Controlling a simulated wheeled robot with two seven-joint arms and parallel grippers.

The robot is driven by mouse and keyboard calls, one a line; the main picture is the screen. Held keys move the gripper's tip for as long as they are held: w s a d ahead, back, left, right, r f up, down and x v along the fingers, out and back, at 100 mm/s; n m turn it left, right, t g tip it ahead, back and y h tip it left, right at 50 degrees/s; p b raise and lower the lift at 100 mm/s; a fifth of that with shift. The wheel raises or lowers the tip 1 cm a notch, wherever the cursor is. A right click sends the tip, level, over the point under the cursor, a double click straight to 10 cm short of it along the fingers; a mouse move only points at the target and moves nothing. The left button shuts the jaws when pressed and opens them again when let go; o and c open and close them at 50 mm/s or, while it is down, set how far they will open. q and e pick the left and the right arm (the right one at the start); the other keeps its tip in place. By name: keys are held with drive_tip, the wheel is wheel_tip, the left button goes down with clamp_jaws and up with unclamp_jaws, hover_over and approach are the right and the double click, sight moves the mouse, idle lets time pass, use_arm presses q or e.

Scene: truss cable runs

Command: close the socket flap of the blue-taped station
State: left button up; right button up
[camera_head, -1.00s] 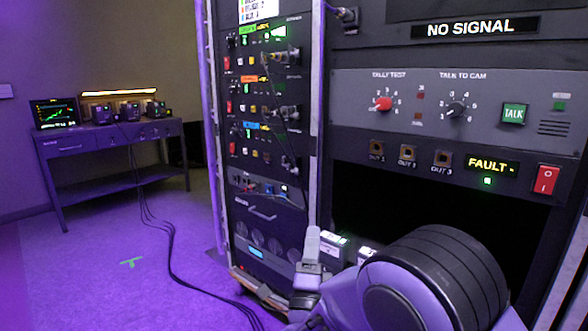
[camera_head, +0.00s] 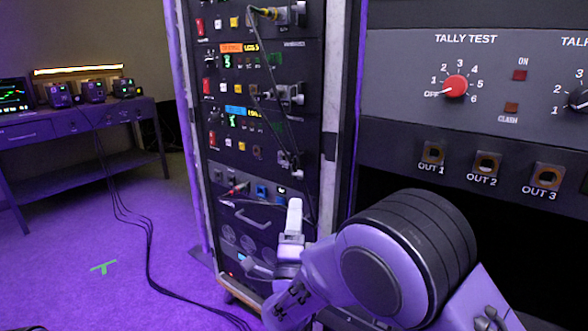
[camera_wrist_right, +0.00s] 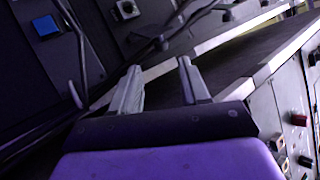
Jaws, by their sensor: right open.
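The blue tape (camera_head: 236,111) marks the lowest of the stations in the tall rack, in the head view. That station's socket (camera_head: 288,160) sits at its right side, dark, with a cable near it. I cannot tell its flap's exact position. My right gripper (camera_head: 294,208) is below and in front of this socket, pointing up, apart from it. In the right wrist view its two fingers (camera_wrist_right: 160,75) are spread with nothing between them, and dark cables pass beyond the tips. My left gripper is not in view.
A patch panel with a blue socket (camera_head: 262,190) and a drawer handle (camera_head: 258,218) lies under the station. Thin cables hang down the rack front. A pale rack post (camera_head: 328,160) stands just right. A desk (camera_head: 80,130) is far left.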

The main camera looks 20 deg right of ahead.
sight(300, 175)
drive_tip(key=x, duration=1)
drive_tip(key=shift+w+d+r, duration=0.15)
drive_tip(key=shift+w+r, duration=0.05)
clamp_jaws()
